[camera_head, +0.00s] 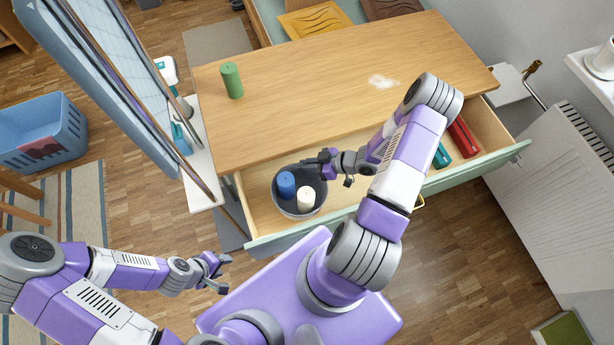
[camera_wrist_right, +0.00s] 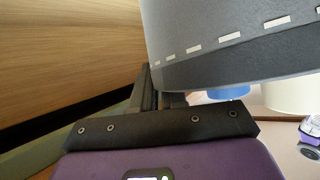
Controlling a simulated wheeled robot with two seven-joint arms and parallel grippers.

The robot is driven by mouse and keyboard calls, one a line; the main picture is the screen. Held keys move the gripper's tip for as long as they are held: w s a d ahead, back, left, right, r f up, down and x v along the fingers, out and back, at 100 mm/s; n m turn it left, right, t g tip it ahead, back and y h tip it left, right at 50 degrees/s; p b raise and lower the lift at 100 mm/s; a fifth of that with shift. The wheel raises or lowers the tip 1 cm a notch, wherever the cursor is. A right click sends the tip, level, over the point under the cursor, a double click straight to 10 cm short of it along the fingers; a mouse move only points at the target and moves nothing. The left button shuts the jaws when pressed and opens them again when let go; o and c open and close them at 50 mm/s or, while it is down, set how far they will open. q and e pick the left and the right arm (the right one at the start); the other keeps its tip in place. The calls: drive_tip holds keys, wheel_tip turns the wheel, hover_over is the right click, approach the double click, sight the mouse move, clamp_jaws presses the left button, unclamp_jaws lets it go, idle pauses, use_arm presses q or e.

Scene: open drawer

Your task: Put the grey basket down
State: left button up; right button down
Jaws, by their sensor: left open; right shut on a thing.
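The grey basket (camera_head: 299,211) is over the left part of the open drawer (camera_head: 262,208). I cannot tell whether its bottom touches the drawer floor. A blue candle (camera_head: 286,185) and a white candle (camera_head: 306,199) stand in it. My right gripper (camera_head: 327,163) is shut on the basket's rim at its back right side. The basket's grey wall (camera_wrist_right: 235,45) fills the upper right of the right wrist view, close to the fingers. My left gripper (camera_head: 217,271) is open and empty, out in front of the drawer at the left.
A wooden table top (camera_head: 300,85) lies above the drawer, with a green candle (camera_head: 231,80) and a white patch (camera_head: 382,81) on it. Teal (camera_head: 441,155) and red (camera_head: 463,138) items lie in the drawer's right end. A blue crate (camera_head: 42,132) stands on the floor at the left.

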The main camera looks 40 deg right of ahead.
drive_tip(key=shift+f+b, duration=2.05)
drive_tip(key=shift+f, duration=0.6)
drive_tip(key=shift+r, duration=0.1)
drive_tip(key=c, duration=1.2)
unclamp_jaws()
drive_tip(key=shift+o, duration=0.2)
drive_tip(key=p+v, duration=0.3)
drive_tip(key=v, duration=0.9)
drive_tip(key=shift+p, duration=0.35)
